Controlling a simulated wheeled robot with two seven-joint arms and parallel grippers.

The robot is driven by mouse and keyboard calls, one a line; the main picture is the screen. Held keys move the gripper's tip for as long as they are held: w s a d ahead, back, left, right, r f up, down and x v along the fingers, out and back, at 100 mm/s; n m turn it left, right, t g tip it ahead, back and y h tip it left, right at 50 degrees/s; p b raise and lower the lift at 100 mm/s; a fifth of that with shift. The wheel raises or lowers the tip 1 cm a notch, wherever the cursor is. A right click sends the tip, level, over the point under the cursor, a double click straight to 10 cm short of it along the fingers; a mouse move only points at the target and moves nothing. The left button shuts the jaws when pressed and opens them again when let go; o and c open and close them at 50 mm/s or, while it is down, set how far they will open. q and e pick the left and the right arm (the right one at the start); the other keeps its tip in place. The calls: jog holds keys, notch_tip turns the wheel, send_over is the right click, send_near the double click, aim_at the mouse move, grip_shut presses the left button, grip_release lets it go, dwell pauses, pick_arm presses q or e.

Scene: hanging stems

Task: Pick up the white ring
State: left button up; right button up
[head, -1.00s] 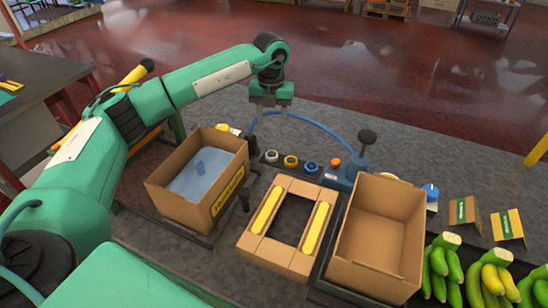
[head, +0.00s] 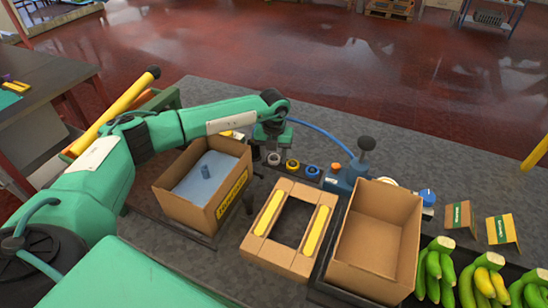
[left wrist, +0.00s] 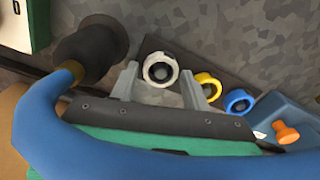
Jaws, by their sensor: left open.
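The white ring (left wrist: 148,71) sits around a dark peg in the left wrist view, first in a row with a yellow ring (left wrist: 207,87) and a blue ring (left wrist: 239,102). In the head view the white ring (head: 273,159) is at the left end of that row. My left gripper (left wrist: 160,69) is open, with one finger on each side of the white ring in the picture. In the head view my left gripper (head: 271,149) is low above the row; I cannot tell whether it touches the ring. My right gripper is not in view.
A box with blue content (head: 232,202), a cardboard frame (head: 270,253) and an open box (head: 342,278) stand nearer. A blue block with an orange button (head: 337,167) is right of the rings.

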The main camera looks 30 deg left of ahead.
pick_arm(q)
jog(key=c, duration=0.9)
jog(key=shift+r, duration=0.1)
